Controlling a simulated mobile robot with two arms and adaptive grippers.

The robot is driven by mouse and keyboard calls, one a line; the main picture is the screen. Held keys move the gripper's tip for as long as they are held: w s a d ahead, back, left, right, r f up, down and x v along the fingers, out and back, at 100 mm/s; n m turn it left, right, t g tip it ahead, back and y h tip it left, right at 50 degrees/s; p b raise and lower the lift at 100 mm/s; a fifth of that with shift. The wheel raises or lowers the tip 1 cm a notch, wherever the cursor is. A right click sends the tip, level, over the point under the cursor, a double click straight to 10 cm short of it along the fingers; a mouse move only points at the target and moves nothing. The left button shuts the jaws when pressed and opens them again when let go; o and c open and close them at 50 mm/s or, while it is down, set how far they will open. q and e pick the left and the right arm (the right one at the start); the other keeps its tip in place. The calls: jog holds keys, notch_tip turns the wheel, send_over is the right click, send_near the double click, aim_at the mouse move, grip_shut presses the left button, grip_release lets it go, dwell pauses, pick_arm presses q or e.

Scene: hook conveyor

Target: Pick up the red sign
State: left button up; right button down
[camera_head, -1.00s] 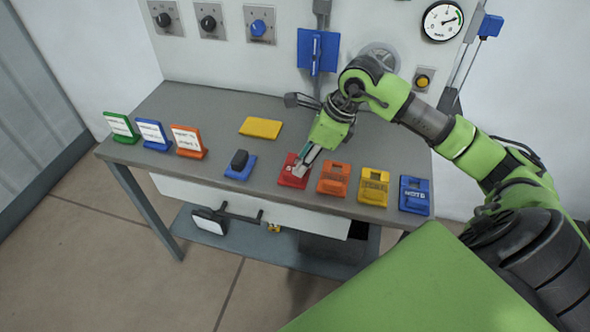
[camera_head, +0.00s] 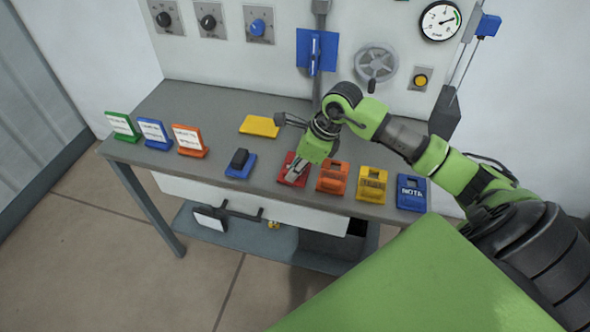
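The red sign (camera_head: 285,165) lies on the grey table, in the row between a blue piece with a dark block and an orange sign. My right gripper (camera_head: 293,174) points down at the red sign from above and hides much of it. Its fingertips are over or at the sign; I cannot tell whether they touch it or how far apart they are. My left gripper is not in view.
The orange sign (camera_head: 333,177), a yellow sign (camera_head: 372,184) and a blue sign (camera_head: 411,192) stand close to the right. A yellow plate (camera_head: 259,126) lies behind. Green, blue and orange signs stand at the table's left. A panel with knobs rises behind.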

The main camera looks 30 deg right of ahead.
jog(key=shift+r+p, duration=0.3)
jog(key=shift+r, duration=0.2)
notch_tip(320, 180, up, 3)
jog(key=shift+w+f+p, duration=0.1)
jog(key=shift+f+p, duration=0.05)
jog(key=shift+p, duration=0.5)
jog(key=s+a+r, duration=0.3)
jog(key=s+r, duration=0.6)
jog(key=s, duration=0.4)
jog(key=shift+s+a+r, duration=0.15)
jog(key=shift+s, duration=0.25)
